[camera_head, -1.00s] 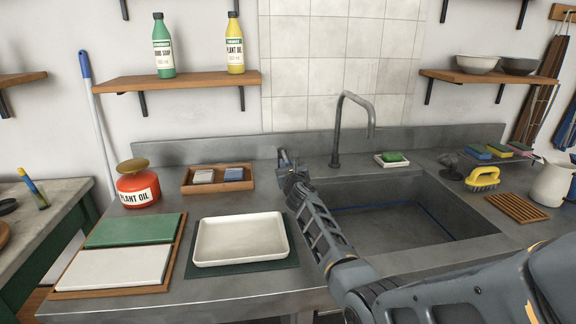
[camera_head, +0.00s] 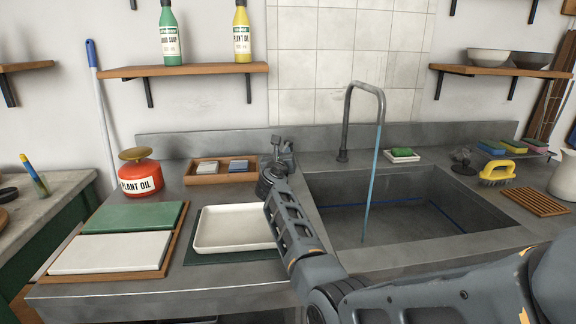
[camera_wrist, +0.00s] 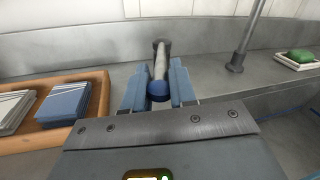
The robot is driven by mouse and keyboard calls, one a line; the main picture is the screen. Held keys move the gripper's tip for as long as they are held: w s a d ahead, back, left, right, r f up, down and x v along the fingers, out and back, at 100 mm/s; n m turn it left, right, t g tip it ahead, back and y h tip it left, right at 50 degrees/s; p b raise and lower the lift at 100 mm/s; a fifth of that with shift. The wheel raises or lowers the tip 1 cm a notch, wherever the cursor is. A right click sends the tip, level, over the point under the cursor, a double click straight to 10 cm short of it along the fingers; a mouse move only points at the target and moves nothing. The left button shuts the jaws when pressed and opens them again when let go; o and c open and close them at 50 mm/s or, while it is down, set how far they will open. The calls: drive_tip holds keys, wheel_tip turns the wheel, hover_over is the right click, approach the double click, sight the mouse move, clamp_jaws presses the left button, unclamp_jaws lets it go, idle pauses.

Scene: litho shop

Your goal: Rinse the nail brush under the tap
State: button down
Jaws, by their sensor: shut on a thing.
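The yellow nail brush (camera_head: 497,173) stands bristles down on the counter right of the sink, apart from my gripper. The grey arched tap (camera_head: 348,120) stands behind the sink (camera_head: 400,215), and a thin blue stream of water (camera_head: 372,185) falls from its spout into the basin. My gripper (camera_head: 280,147) is at the counter's back, left of the tap. In the wrist view my gripper (camera_wrist: 158,88) is shut on a grey tap lever (camera_wrist: 160,62) with a blue end, which sits between the two fingers. In the head view my gripper mostly hides the lever.
A white tray (camera_head: 235,240), a green soap (camera_head: 402,152) on a dish, several sponges (camera_head: 493,147) and a slatted wooden rack (camera_head: 536,202) are also on the counter.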

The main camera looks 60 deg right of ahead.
drive_tip(key=shift+w, duration=0.15)
drive_tip(key=c, duration=1.1)
unclamp_jaws()
drive_tip(key=shift+a, duration=0.1)
drive_tip(key=shift+a, duration=0.1)
drive_tip(key=v, duration=0.7)
drive_tip(key=shift+a+p, duration=0.3)
